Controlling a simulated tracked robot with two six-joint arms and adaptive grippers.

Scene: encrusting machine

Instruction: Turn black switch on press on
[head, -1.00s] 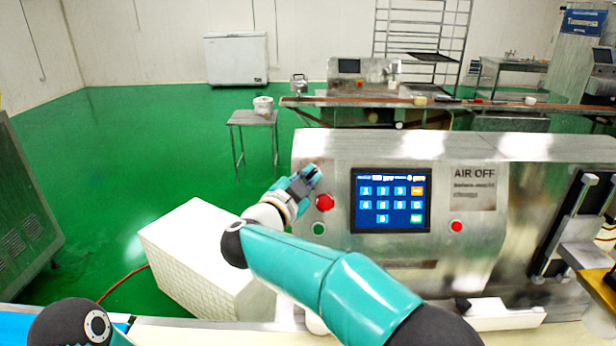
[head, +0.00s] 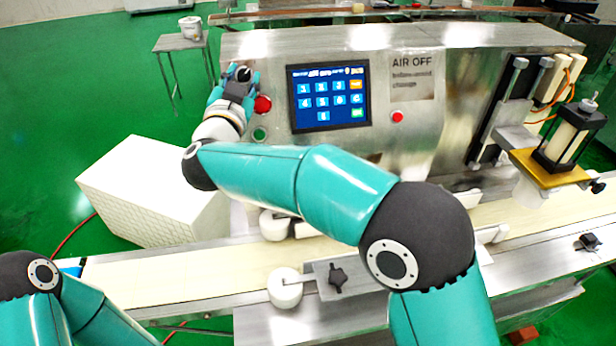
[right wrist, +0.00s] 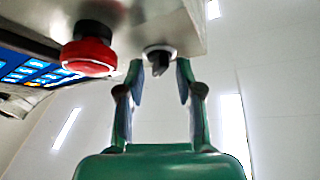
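The black switch (right wrist: 160,62) sits on the underside-looking metal panel face in the right wrist view, with a dark knob on a light ring. My right gripper (right wrist: 160,78) is open, with one finger on each side of the knob; gaps show, so the fingers are apart from it. In the head view my right gripper (head: 240,78) is at the upper left of the machine's front panel (head: 398,155) and largely hides the switch. The red button (right wrist: 88,56) is left of the switch in the wrist view; it also shows in the head view (head: 262,104). My left gripper is out of view.
The blue touchscreen (head: 329,97) is right of the red button. A green button (head: 259,134) is below it. A second red button (head: 397,117) is farther right. The conveyor (head: 190,268) runs in front, and a white box (head: 150,190) stands at left.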

